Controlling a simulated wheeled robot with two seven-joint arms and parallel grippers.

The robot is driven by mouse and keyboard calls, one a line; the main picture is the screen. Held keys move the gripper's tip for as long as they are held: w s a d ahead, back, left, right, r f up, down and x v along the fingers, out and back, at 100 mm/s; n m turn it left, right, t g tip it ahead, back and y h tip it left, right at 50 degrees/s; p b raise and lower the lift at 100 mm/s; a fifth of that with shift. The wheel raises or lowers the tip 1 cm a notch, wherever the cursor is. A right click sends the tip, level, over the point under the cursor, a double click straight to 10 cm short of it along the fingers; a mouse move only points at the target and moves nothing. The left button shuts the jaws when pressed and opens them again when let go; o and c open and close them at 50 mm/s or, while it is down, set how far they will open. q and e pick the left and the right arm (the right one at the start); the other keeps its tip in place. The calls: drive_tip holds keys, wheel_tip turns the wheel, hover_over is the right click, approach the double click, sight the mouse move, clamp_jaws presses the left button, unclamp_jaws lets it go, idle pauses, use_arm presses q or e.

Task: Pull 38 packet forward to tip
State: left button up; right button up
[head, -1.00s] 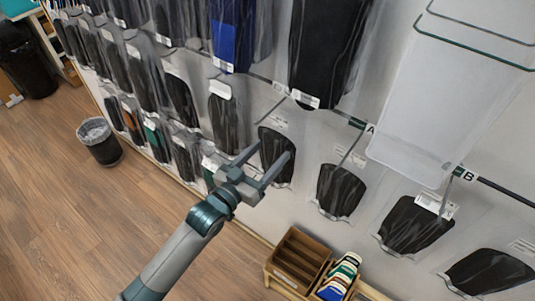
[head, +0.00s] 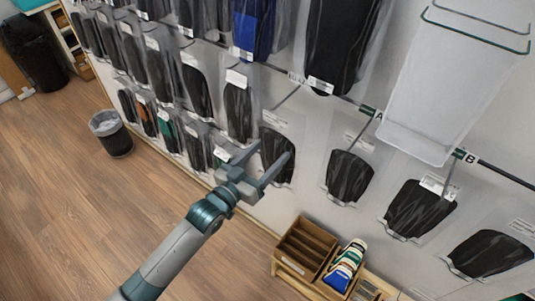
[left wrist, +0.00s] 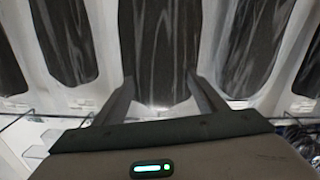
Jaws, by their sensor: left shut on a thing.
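A dark insole packet (head: 278,147) in clear wrap hangs on the wall, in the middle of the head view. My left gripper (head: 273,156) reaches up to it, one finger on each side of its lower part. In the left wrist view the dark packet (left wrist: 157,45) stands between the two fingertips (left wrist: 160,85), its clear lower end between them. The left gripper is shut on this packet. The size number on its label is too small to read. My right gripper is not in view.
More packets hang close by, such as one to the right (head: 349,176) and one to the left (head: 238,112). A bin (head: 111,134) stands on open floor at left.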

use_arm(q)
drive_tip(key=o, duration=1.2)
drive_tip(key=shift+s+a+f+b, duration=0.1)
drive_tip(key=shift+s+a+b, duration=0.2)
drive_tip(key=shift+s+a, duration=0.2)
drive_tip(key=shift+b+v, duration=2.15)
drive_tip(key=shift+v, duration=5.85)
